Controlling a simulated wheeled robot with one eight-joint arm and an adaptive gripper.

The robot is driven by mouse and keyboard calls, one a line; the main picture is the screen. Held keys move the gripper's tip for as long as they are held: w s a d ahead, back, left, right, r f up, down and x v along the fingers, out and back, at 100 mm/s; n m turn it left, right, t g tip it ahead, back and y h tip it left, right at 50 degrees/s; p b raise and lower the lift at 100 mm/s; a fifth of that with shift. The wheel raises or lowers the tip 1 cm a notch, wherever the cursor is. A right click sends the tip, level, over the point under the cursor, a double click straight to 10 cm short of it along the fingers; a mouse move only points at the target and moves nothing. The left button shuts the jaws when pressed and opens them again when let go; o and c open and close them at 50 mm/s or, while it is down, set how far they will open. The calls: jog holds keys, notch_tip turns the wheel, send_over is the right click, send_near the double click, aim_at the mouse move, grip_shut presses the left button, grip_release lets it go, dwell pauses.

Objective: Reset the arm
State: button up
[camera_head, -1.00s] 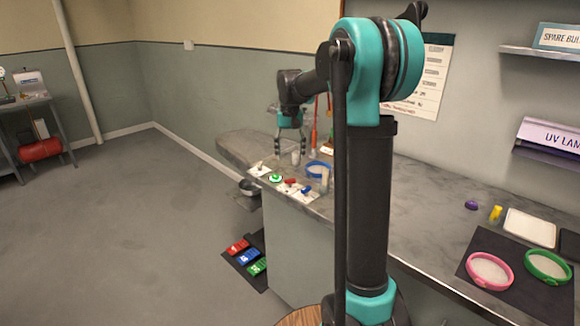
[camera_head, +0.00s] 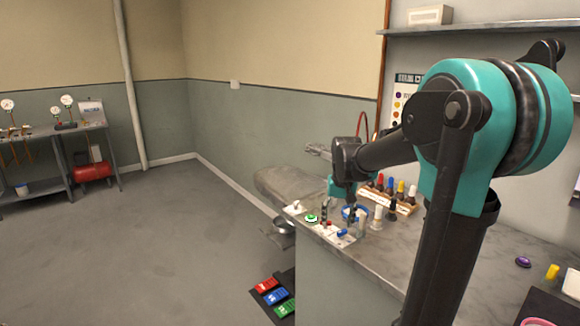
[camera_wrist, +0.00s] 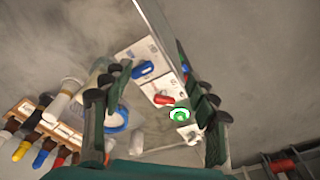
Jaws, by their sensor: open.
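My gripper (camera_head: 338,214) is over the far end of the grey bench, above the small switch plates. It is open. In the wrist view the two dark green fingers of my gripper (camera_wrist: 152,70) stand wide apart with nothing held between them. Below and between them show a blue switch (camera_wrist: 143,69), a red switch (camera_wrist: 164,100) and a round green button (camera_wrist: 180,114). I cannot tell how far above the bench the fingertips are.
A rack of colour-capped bottles (camera_head: 386,195) stands beside my gripper on the bench (camera_head: 400,244). A blue ring (camera_wrist: 116,120) lies close by. Red, blue (camera_head: 274,296) and green floor pedals lie below the bench's left side. A shelf (camera_head: 480,28) hangs behind my arm. The floor at left is clear.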

jog(key=s+d+f+t, duration=0.1)
jog(key=s+f, duration=0.6)
jog(key=s, duration=0.3)
jog(key=s+d+f+n+t, duration=0.1)
jog(key=s+f, duration=0.5)
jog(key=s, duration=0.4)
jog(key=shift+s+f+t, duration=0.3)
jog(key=shift+f, duration=0.1)
